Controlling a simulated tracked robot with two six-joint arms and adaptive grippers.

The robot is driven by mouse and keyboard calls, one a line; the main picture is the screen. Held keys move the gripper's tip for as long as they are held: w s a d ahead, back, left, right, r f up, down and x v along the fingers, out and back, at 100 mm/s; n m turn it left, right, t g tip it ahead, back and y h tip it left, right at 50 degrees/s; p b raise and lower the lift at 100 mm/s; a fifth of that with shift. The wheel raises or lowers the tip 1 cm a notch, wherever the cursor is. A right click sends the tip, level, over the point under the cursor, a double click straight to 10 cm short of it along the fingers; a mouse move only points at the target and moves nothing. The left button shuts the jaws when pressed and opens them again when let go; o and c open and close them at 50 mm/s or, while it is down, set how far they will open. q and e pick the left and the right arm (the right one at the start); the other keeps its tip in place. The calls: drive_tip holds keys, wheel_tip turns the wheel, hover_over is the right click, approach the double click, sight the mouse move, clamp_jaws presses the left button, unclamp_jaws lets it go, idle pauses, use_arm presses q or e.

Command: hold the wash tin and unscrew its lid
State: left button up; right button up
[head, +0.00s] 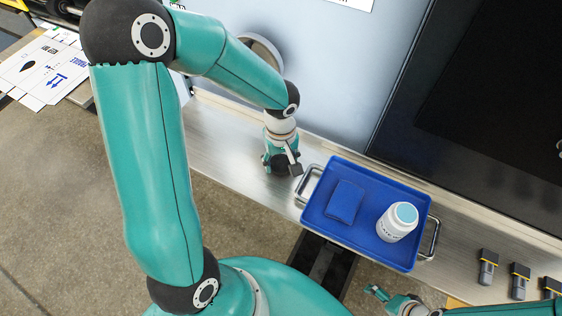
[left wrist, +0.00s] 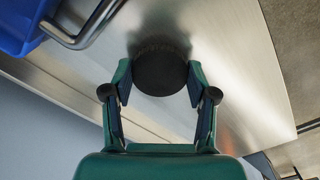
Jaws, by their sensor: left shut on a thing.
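The wash tin (head: 393,226) is a white, lettered bottle with a pale blue lid (head: 405,213). It stands in the right part of a blue tray (head: 366,178), with the lid on. My left gripper (head: 282,162) is left of the tray, apart from the tin, low over the metal counter. In the left wrist view my left gripper (left wrist: 160,82) is shut on a dark round thing (left wrist: 160,62), its fingers at both sides. My right gripper (head: 380,294) is at the bottom, in front of the tray and below the tin; its fingers are only partly visible.
A folded blue cloth (head: 345,201) lies in the tray, left of the tin. The tray has metal handles (head: 430,239) at both ends. Several dark, yellow-marked pieces (head: 487,266) stand at the right on the counter (head: 226,137). The counter left of my left gripper is bare.

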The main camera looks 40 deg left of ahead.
sight(281, 163)
use_arm(q)
drive_tip(key=shift+f, duration=0.5)
drive_tip(key=shift+f, duration=0.1)
drive_tip(key=o, duration=1.3)
wheel_tip(281, 163, up, 12)
drive_tip(key=shift+r+p, duration=0.15)
drive_tip(key=shift+p, duration=0.15)
